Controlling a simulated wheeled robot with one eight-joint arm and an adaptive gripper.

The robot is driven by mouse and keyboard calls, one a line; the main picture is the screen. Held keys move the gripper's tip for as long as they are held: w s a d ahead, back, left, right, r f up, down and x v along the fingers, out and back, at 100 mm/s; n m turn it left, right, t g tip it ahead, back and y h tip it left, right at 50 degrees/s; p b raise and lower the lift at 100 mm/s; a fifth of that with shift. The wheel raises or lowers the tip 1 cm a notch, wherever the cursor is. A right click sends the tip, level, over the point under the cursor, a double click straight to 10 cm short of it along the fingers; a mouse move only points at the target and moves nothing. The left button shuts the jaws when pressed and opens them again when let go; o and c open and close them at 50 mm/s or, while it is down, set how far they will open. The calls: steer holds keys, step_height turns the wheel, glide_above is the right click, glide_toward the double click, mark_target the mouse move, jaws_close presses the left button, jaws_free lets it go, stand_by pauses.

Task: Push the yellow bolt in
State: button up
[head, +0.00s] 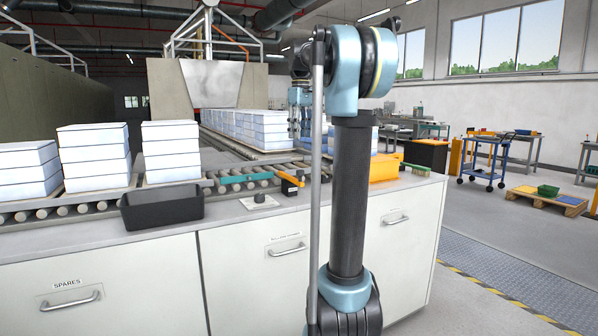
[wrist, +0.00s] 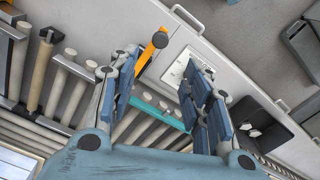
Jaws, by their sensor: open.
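The yellow bolt looks like an orange-yellow bar with a black end (head: 288,177), at the conveyor's near edge beside the worktop. It also shows in the wrist view (wrist: 147,55), where its black knob is at the upper end, just beyond my left fingertip. My gripper (wrist: 160,66) is open with nothing between its fingers. In the head view my gripper (head: 300,98) is raised above and behind the bolt, partly hidden by my arm. No contact between them shows. How far in the bolt sits, I cannot tell.
A teal bar (head: 246,178) lies left of the bolt. A white plate with a knob (head: 259,203) and a black bin (head: 162,208) are on the worktop. An orange box (head: 385,168) stands to the right. Stacked white blocks (head: 171,150) line the roller conveyor.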

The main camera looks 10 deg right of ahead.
step_height(320, 180, down, 14)
steer(key=shift+f, duration=0.1)
stand_by(0.5)
jaws_close()
